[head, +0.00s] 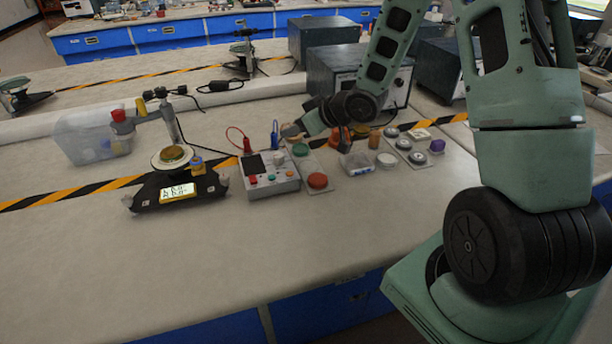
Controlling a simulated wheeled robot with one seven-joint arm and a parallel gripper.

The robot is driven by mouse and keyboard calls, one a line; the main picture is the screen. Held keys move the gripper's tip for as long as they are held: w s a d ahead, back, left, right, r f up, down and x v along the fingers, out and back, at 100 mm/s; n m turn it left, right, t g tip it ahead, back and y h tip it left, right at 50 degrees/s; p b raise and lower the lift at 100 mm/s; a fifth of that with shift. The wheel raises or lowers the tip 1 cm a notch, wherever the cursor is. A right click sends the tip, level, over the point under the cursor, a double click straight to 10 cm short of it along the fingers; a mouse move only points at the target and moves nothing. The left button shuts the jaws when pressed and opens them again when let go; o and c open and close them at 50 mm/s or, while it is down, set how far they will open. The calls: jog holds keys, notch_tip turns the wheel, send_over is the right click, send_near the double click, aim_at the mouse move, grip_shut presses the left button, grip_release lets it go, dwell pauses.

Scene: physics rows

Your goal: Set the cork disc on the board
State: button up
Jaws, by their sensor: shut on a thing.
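My gripper (296,131) is low over the bench, just behind the green disc, at the end of my arm reaching in from the right. It is shut on a small tan thing (290,130), which looks like the cork disc; the fingers hide part of it. Below it lies a narrow grey board (309,166) with a green disc (300,149) at its far end and a red disc (317,180) at its near end. A second grey board (411,150) to the right bears several pale round pieces. I cannot tell which board is meant.
A control box (269,180) with cables stands left of the grey board. A scale (177,190) and a clear bin (90,138) are further left. A small clear box (355,163), a white disc (386,161) and a purple disc (437,146) lie right. The front bench is clear.

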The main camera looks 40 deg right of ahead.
jog(key=shift+n+y, duration=0.5)
jog(key=shift+y, duration=0.1)
jog(key=shift+s+d+f+b, duration=0.35)
jog(key=shift+d+f+b, duration=0.45)
jog(key=shift+f, duration=1.05)
jog(key=shift+s+d+f+b, duration=0.4)
jog(key=shift+d+f+b, duration=0.45)
jog(key=shift+f, duration=1)
jog(key=shift+s+d+f+b, duration=0.45)
jog(key=shift+f+b, duration=0.6)
jog(key=shift+f, duration=0.8)
jog(key=shift+w+f, duration=0.1)
jog(key=shift+f, duration=0.15)
jog(key=o, duration=1)
jog(key=shift+r, duration=0.2)
